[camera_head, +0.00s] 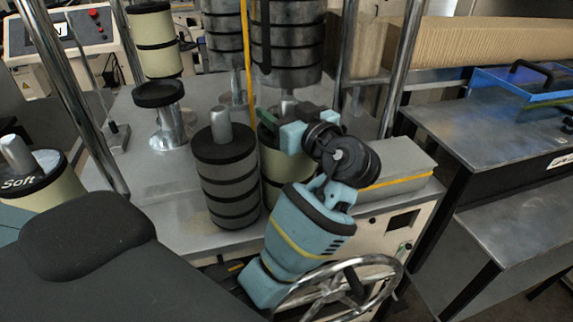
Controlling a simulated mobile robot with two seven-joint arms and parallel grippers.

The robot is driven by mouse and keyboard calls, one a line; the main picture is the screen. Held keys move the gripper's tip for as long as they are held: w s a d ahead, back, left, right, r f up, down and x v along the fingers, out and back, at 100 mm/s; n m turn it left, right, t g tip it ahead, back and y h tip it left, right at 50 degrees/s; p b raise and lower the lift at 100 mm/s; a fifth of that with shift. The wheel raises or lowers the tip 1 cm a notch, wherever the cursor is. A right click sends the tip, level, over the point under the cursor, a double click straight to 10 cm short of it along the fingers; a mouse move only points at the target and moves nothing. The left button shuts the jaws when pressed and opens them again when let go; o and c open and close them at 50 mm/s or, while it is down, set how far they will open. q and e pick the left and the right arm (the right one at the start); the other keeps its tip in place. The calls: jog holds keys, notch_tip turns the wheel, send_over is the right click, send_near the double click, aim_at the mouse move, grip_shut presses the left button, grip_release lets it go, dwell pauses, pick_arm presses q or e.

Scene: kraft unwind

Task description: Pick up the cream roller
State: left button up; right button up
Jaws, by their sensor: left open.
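A cream roller (271,163) with dark bands stands upright on the grey metal bench, right beside a grey-green roller (229,180). My left arm hides much of its right side. My left gripper (277,122) is open at the top of this cream roller; I cannot tell whether the fingers are around its spindle or touching it. A second cream roller (156,47) with black ends is at the upper left, above a black-topped stand. A third cream roller (62,192), marked "Soft", is at the left edge. My right gripper is not in view.
Dark grey rollers (288,45) hang or stand behind the gripper. Chrome posts (82,100) rise at both sides of the bench (130,185). A grey box with a yellow stripe (400,168) lies right of my arm, and a handwheel (335,285) is below.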

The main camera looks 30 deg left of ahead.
pick_arm(q)
grip_shut()
jog(key=shift+r, duration=0.15)
dwell(1.1)
